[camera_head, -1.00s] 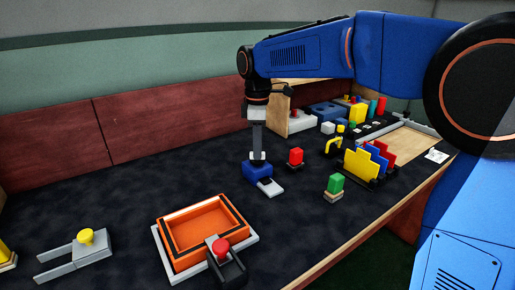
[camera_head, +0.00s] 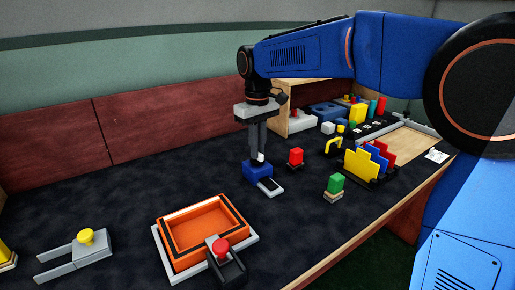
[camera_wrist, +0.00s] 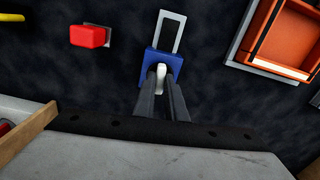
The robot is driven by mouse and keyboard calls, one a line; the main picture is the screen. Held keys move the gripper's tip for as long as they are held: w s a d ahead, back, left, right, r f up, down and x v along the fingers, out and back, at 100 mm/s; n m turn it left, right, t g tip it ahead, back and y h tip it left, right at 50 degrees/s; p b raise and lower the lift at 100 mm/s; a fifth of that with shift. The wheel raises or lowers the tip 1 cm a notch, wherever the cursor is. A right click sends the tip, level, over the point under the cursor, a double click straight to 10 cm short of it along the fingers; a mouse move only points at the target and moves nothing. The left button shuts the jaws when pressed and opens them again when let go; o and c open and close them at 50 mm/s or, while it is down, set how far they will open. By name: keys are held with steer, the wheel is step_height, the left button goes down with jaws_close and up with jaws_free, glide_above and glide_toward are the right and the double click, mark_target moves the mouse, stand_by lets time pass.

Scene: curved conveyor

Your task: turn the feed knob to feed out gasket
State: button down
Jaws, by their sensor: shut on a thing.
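A small blue box (camera_head: 257,171) stands on the dark table with a white knob on its top. In the wrist view the same blue box (camera_wrist: 153,58) shows the white knob (camera_wrist: 161,71) between my fingertips. My gripper (camera_head: 258,158) points straight down and is shut on the knob. A flat white rectangular frame (camera_head: 276,193) sticks out from the box's front. Its inside is dark; I cannot tell if that is an opening or a dark piece. The knob is partly hidden by my fingers.
A red block (camera_head: 296,156) stands close to the right of the box. A green block (camera_head: 335,183) is farther right. An orange tray (camera_head: 203,232) with a red-knobbed piece (camera_head: 221,248) is in front. The table left of the box is clear.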

steer(key=shift+m, duration=0.7)
steer(key=c, duration=1.8)
jaws_free()
step_height(320, 180, up, 18)
steer(key=shift+f, duration=0.25)
steer(key=shift+d, duration=0.1)
